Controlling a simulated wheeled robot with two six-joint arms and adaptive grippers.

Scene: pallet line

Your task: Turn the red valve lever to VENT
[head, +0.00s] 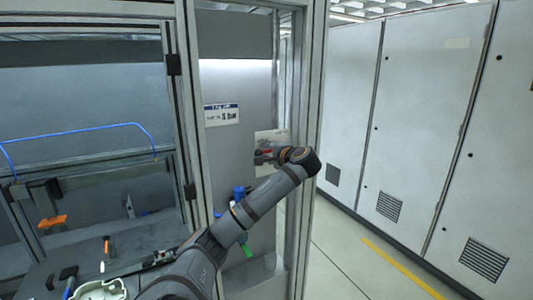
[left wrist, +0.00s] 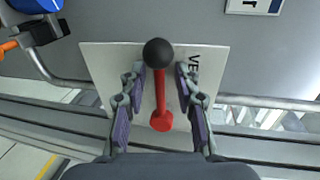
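The red valve lever (left wrist: 160,90) has a black ball knob (left wrist: 158,52) and a round red hub (left wrist: 162,122). It is mounted on a pale plate (left wrist: 105,62), which also shows in the head view (head: 270,137). Dark letters "VE" (left wrist: 194,63) show on the plate beside the right finger, the rest hidden. My left gripper (left wrist: 160,80) is open, with one finger on each side of the lever and a visible gap to the bar. In the head view my left gripper (head: 264,157) is at the plate and mostly hides the lever. My right gripper is not in view.
A sign (head: 221,114) hangs on the grey panel left of the plate. A blue fitting (head: 239,192) and a green handle (head: 247,251) sit lower down. A metal frame post (head: 312,100) stands close right of my left arm. Grey cabinets (head: 420,120) line the right.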

